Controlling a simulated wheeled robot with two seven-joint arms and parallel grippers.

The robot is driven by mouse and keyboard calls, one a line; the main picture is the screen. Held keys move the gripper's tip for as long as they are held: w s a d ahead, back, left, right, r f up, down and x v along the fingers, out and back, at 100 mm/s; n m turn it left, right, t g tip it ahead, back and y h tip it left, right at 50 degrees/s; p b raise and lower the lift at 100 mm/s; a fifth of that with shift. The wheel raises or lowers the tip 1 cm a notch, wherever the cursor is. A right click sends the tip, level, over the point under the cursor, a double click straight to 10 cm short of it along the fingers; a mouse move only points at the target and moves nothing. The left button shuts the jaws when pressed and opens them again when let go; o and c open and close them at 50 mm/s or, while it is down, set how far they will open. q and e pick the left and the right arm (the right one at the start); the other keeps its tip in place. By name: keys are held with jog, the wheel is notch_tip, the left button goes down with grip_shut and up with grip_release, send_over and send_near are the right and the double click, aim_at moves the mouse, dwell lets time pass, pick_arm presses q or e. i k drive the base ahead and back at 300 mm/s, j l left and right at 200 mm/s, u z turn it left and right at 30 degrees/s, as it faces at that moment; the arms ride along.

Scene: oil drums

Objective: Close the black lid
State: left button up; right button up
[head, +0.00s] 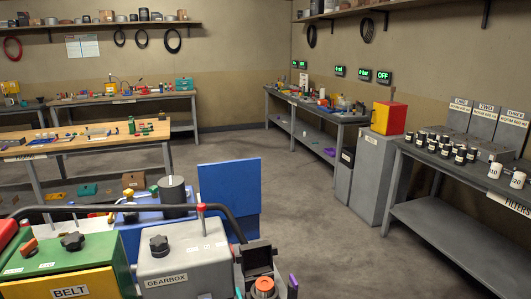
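A small dark square panel (257,259), which looks like the black lid, stands raised at the bottom centre, just right of the grey gearbox unit. In front of it is a small grey housing with an orange-brown round part (263,286) showing in it, cut by the lower picture edge. The lid appears open, tilted up behind that part. Neither of my grippers shows in the head view.
The grey GEARBOX unit (183,262) and the green and yellow BELT unit (68,270) stand close on the left. A black bar (110,208) arches behind them. A large blue panel (230,203) stands beyond. Open floor (335,230) lies right, before the filter bench (465,165).

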aim_at(254, 258)
jog(key=z, duration=2.45)
jog(key=i+u, duration=0.15)
jog(key=i, duration=0.35)
jog(key=i+l+u, duration=0.15)
jog(key=i, duration=0.35)
jog(key=i+u, duration=0.15)
jog(key=i, duration=0.4)
jog(key=i+j+u, duration=0.1)
jog(key=i+u, duration=0.5)
jog(key=u, duration=0.2)
jog(key=i+u, duration=0.35)
jog(key=i+l+u, duration=0.1)
jog(key=u, duration=0.3)
jog(key=i+j+u, duration=0.15)
jog(key=i+u, duration=0.2)
jog(key=i, duration=0.15)
jog(key=i+u, duration=0.3)
jog(key=i, duration=0.2)
jog(key=i+l+u, duration=0.1)
jog(key=i+u, duration=0.25)
jog(key=i, duration=0.15)
jog(key=i+z, duration=0.15)
jog(key=i, duration=0.55)
jog(key=i+j+z, duration=0.15)
jog(key=i, duration=0.6)
